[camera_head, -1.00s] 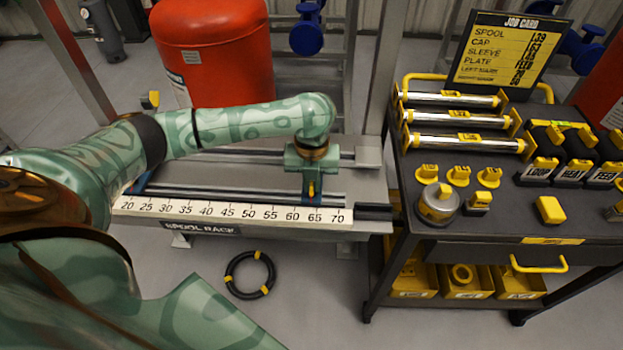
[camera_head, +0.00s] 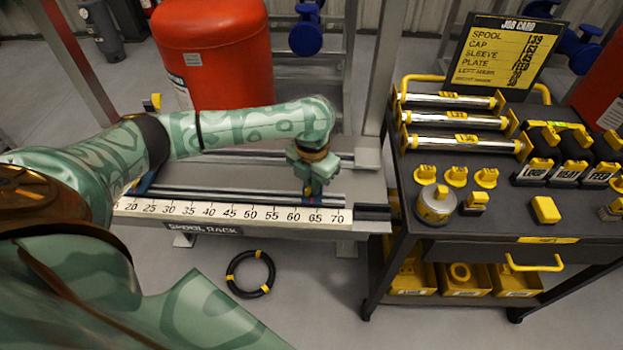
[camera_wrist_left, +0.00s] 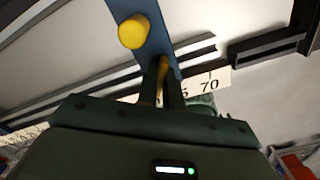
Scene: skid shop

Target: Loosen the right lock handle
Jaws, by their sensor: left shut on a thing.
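The spool rack (camera_head: 275,228), with a white number scale, lies low in front of me. My left gripper (camera_head: 308,190) is over its right part, near the 65 mark, and looks turned at an angle. In the left wrist view, my left gripper's fingers (camera_wrist_left: 163,88) are shut on a thin yellow lever, the right lock handle (camera_wrist_left: 164,68). The handle lies beside a blue upright plate (camera_wrist_left: 150,38) carrying a round yellow knob (camera_wrist_left: 132,32). In the head view the gripper hides the handle. My right gripper is not in view.
A dark cart (camera_head: 440,245) with metal rollers and yellow parts stands right of the rack. A red tank (camera_head: 215,55) stands behind the rack. A black ring (camera_head: 250,273) lies on the floor in front. A job card (camera_head: 505,55) stands on the cart.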

